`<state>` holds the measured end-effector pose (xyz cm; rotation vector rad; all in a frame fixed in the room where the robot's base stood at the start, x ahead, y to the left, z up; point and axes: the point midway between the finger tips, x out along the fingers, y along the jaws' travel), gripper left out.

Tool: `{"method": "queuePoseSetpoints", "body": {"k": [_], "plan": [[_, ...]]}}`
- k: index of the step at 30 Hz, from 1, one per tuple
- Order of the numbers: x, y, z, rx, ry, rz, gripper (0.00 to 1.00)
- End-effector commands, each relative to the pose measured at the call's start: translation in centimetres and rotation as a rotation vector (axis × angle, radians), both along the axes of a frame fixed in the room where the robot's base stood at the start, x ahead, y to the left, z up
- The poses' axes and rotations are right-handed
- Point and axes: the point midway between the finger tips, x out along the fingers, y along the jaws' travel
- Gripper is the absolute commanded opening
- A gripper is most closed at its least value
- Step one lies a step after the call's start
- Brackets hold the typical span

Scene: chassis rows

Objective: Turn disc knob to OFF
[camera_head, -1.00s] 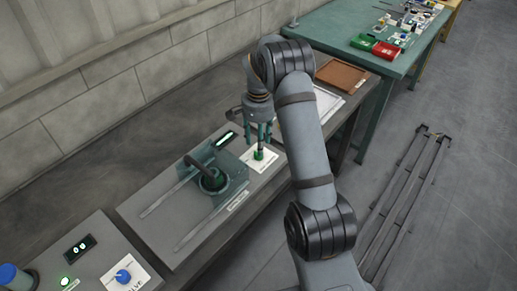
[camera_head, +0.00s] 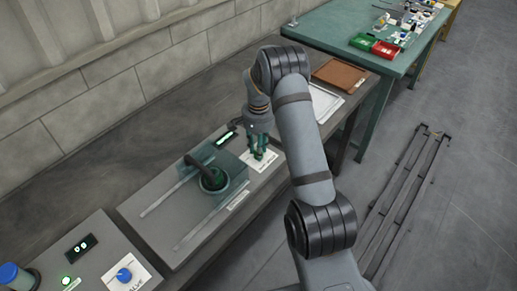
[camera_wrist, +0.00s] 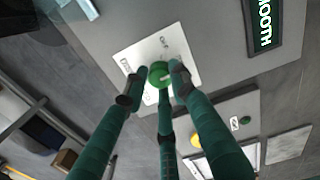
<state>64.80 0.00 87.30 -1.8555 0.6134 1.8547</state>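The disc knob (camera_wrist: 159,74) is a small green disc with a pale pointer mark, on a white label plate (camera_wrist: 128,56). The plate also shows in the head view (camera_head: 262,165), on the grey bench panel. My gripper (camera_head: 258,154) points down over the plate. In the wrist view its green fingers (camera_wrist: 157,90) are spread around the knob, with a gap at the left one. The right fingertip is close to the knob; contact cannot be told.
A lit green display (camera_head: 226,138) stands behind the plate; its visible letters read "MOOTH" in the wrist view (camera_wrist: 265,22). Left of the plate is a clear-sided fixture with a dark round part (camera_head: 213,179). A blue knob (camera_head: 123,275) sits on the nearer panel.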

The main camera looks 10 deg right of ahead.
Motion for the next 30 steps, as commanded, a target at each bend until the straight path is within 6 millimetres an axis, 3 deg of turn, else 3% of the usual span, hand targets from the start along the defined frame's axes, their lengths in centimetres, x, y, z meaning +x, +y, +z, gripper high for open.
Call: {"method": "queuePoseSetpoints", "body": {"k": [12,22,30], "plan": [[-0.01,0.04,0.02,0.001,0.001,-0.001,0.0],[-0.01,0.07,-0.03,0.001,0.0,0.049,0.0],[0.01,0.04,-0.11,0.001,-0.001,0.226,0.0]]}}
